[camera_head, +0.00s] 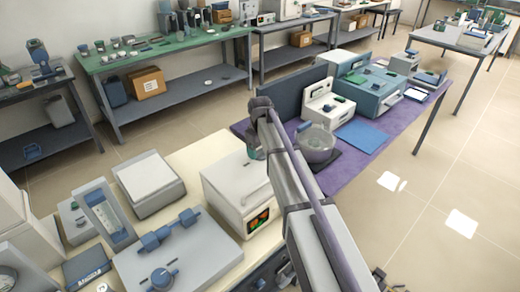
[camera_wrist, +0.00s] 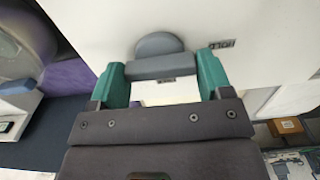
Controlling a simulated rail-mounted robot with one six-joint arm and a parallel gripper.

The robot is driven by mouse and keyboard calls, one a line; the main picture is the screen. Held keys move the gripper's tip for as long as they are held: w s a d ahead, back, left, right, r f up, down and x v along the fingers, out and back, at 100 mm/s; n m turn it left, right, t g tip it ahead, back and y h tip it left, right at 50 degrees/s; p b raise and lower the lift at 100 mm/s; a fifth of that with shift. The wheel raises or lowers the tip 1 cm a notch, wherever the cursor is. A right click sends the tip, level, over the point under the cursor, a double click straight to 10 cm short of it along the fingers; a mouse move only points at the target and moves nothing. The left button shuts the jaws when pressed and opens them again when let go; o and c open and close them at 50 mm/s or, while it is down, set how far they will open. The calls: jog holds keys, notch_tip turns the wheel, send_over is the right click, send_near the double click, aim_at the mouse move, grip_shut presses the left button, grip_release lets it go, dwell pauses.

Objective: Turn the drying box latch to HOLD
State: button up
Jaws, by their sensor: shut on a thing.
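The drying box appears to be the white box (camera_head: 240,190) with a small lit display, in the middle of the head view. In the wrist view its white face (camera_wrist: 270,30) fills most of the top. The latch (camera_wrist: 160,45) is a grey rounded disc with a grey bar across it. My gripper (camera_wrist: 162,68) is shut on the latch bar, with a green finger at each end. In the head view my gripper (camera_head: 254,152) is at the box's far side, and my arm hides the latch.
A grey panel with blue valves (camera_head: 175,250) and a flat-topped scale (camera_head: 148,185) stand left of the box. A purple-topped bench (camera_head: 400,130) behind holds a glass bowl (camera_head: 315,145) and blue-grey instruments. Open floor lies to the right.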

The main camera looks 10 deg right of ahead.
aim_at(260, 150)
dwell(0.4)
jog(key=o, duration=0.9)
notch_tip(260, 150, up, 11)
jog(key=p, duration=1.1)
jog(key=shift+f, duration=0.1)
